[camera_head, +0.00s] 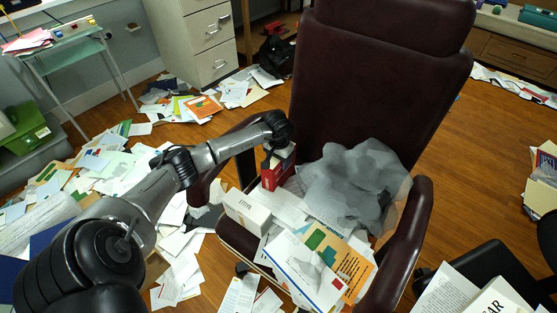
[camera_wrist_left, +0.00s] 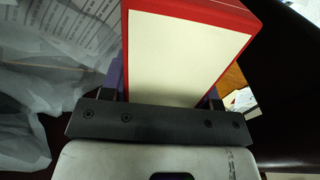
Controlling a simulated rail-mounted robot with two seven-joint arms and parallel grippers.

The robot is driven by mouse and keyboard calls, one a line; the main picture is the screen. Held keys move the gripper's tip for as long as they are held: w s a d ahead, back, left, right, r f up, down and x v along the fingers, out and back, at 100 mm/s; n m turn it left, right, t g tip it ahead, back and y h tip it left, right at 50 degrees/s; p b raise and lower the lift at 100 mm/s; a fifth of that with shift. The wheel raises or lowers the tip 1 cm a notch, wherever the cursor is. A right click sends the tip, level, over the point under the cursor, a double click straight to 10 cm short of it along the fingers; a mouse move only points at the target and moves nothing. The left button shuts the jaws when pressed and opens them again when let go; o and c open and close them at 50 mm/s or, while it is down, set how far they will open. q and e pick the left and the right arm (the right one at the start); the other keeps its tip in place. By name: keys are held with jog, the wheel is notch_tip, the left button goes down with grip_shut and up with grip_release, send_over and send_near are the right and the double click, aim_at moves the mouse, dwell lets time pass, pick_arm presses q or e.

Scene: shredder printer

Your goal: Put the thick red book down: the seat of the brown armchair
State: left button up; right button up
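The thick red book (camera_head: 276,170) is upright at the left rear of the armchair seat, close to the backrest and the left armrest. My left gripper (camera_head: 279,152) comes in from above and is shut on it. In the left wrist view the red book (camera_wrist_left: 190,45) fills the space between the fingers of the left gripper (camera_wrist_left: 165,98), its pale page side facing the camera. I cannot tell if its lower edge touches the seat. The brown armchair (camera_head: 365,85) has papers over its seat. My right gripper is not in view.
On the seat are a white box-like book (camera_head: 247,211), a crumpled grey translucent bag (camera_head: 355,185) and loose papers and envelopes (camera_head: 300,268). Papers litter the floor at left. A white cabinet (camera_head: 207,40) stands behind.

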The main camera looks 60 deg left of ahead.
pick_arm(q)
jog(key=o, duration=0.5)
jog(key=shift+c, duration=0.2)
